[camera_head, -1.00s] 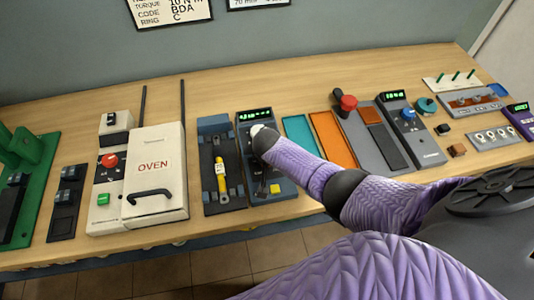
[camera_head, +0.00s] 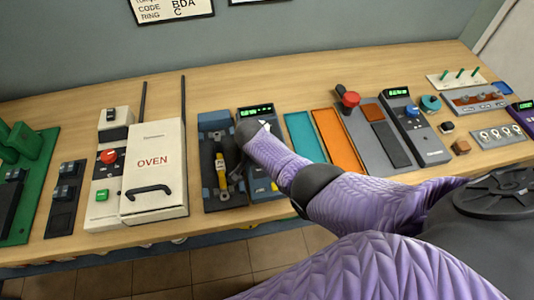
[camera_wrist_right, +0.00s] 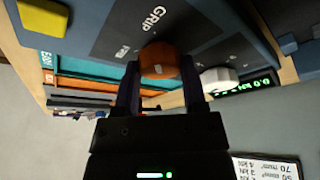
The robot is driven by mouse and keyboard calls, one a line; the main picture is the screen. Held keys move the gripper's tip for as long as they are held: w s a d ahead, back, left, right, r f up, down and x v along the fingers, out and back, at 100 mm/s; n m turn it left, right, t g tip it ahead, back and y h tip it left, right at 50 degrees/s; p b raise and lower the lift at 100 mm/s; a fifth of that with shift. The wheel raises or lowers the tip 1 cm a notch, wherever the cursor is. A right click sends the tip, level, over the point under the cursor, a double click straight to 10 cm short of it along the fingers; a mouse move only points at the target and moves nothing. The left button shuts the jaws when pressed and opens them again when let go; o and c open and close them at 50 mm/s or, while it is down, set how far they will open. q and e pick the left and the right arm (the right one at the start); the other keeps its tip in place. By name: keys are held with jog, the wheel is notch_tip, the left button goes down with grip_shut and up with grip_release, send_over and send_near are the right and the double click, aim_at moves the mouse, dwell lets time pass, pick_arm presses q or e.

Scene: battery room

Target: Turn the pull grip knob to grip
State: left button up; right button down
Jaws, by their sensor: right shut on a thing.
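The pull grip knob (camera_wrist_right: 158,62) is orange-brown and round, close to the word GRIP on a dark panel (camera_wrist_right: 100,35) in the right wrist view. My right gripper (camera_wrist_right: 157,75) is shut on this knob, one finger on each side. My arm hides the knob and much of the unit there. The fingers partly cover the knob's sides, and its exact pointing direction is unclear. My left gripper is not in view.
A pale knob (camera_wrist_right: 218,80) sits beside the green display in the right wrist view. A dark fixture (camera_head: 210,122) with a yellow cylinder (camera_head: 220,163) stands left of the unit. The oven (camera_head: 153,160) is farther left. Teal (camera_head: 304,137) and orange (camera_head: 337,140) trays lie right.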

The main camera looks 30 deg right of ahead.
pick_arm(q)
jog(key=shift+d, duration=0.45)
pick_arm(e)
jog(key=shift+c, duration=0.7)
grip_release()
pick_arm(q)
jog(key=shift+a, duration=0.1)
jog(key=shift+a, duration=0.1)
pick_arm(e)
jog(key=shift+r, duration=0.1)
pick_arm(q)
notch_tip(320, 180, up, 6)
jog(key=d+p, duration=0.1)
jog(key=p, duration=0.5)
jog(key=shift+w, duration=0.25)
pick_arm(e)
jog(key=v, duration=0.9)
jog(key=shift+a+r, duration=0.25)
jog(key=shift+r, duration=0.1)
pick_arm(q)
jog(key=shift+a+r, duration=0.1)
